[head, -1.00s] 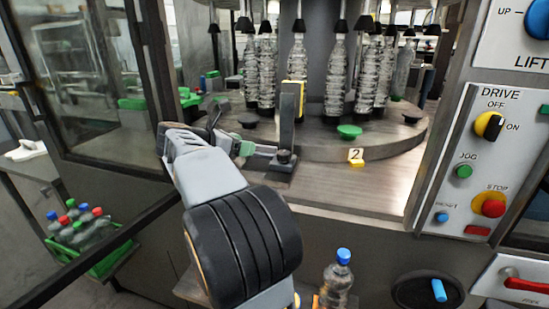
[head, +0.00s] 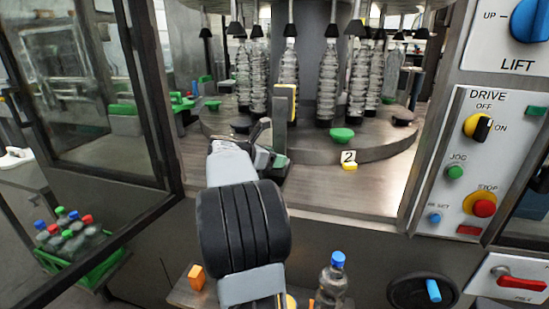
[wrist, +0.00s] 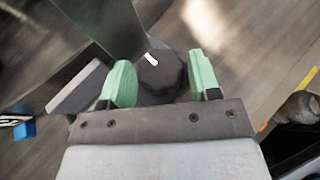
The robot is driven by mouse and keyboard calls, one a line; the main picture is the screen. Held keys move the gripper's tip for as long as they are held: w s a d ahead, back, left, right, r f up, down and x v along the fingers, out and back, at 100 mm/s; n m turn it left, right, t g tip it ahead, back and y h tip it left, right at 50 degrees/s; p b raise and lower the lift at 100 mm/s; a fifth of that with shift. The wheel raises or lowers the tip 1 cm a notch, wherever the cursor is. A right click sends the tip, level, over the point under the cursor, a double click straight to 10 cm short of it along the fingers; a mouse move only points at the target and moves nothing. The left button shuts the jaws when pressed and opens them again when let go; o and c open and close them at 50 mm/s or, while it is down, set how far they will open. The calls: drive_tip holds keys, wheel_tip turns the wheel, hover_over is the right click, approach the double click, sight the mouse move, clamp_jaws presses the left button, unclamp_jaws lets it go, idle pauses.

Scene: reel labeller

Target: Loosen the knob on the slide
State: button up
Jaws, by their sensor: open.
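The knob (wrist: 165,79) is black and roundish with a short white mark on its top. In the wrist view it lies between the two green fingers of my gripper (wrist: 159,66). The fingers are apart, one on each side; whether either touches the knob I cannot tell. In the head view my gripper (head: 267,154) is at the foot of the dark upright slide post (head: 281,136) with a yellow part (head: 286,101). My gripper and wrist hide the knob there.
The open glass door (head: 90,90) is at left. The drive panel (head: 478,170) is at right. A blue-capped bottle (head: 334,283) stands in front.

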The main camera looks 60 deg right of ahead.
drive_tip(key=shift+s+d+f, duration=0.1)
drive_tip(key=shift+d, duration=0.1)
drive_tip(key=shift+c, duration=0.2)
drive_tip(key=c, duration=0.6)
